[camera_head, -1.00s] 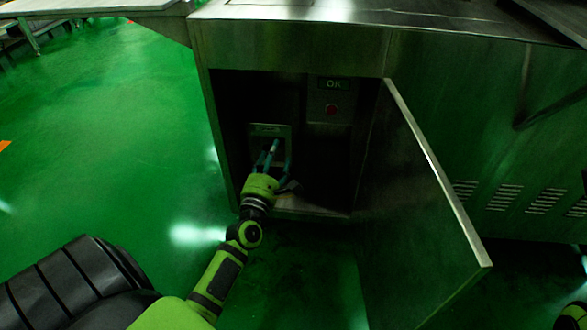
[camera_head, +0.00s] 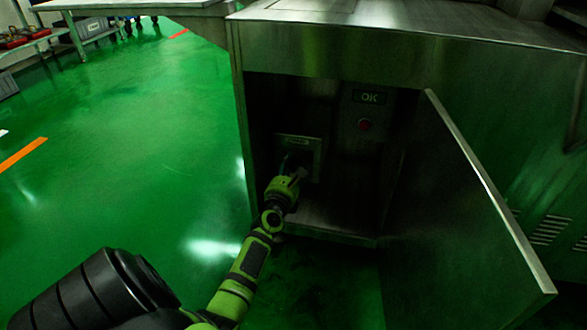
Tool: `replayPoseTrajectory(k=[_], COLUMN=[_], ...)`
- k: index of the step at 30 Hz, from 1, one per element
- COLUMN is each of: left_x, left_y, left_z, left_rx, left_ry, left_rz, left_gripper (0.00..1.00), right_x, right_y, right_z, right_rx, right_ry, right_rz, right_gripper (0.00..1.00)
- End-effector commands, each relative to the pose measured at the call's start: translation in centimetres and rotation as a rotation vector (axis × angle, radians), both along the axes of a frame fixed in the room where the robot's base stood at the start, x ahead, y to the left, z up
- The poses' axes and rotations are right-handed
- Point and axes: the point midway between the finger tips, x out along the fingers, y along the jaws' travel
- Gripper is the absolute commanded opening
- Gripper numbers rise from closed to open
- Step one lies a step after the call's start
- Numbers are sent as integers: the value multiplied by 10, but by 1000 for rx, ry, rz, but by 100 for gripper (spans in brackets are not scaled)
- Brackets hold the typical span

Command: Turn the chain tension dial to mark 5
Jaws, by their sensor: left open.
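The chain tension panel (camera_head: 314,146) is a pale plate with a small label at its top, on the back wall inside the open cabinet. The dial itself and its marks cannot be made out; my left gripper covers the plate's lower left part. My left gripper (camera_head: 294,163) reaches into the cabinet, open, with its fingers at the panel. Whether the fingers touch the dial cannot be told in the dark. My right gripper is not in view.
The cabinet door (camera_head: 465,210) stands open to the right. A red button (camera_head: 365,125) and an OK display (camera_head: 370,97) sit right of the panel. The cabinet floor (camera_head: 330,220) is bare. Green floor lies open to the left, with a table (camera_head: 75,40) far back.

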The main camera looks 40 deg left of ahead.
Motion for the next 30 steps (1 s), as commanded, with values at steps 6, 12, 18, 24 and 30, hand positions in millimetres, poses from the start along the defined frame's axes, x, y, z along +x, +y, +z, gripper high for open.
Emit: replayPoseTrajectory(k=[6, 12, 18, 24, 30], left_x=[0, 0, 0, 1, 1], left_y=[0, 0, 0, 0, 0], left_z=[0, 1, 3, 4, 6], left_rx=[1, 2, 8, 55, 167], left_ry=[0, -1, -1, 24, 82], left_rz=[0, 0, 1, 1, 1], left_gripper=[55, 7, 7, 7, 7], right_x=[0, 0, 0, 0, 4], right_y=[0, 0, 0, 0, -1], right_z=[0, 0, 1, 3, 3], right_rx=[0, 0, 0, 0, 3], right_ry=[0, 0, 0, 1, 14], right_rz=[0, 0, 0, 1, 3], right_gripper=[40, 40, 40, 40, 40])
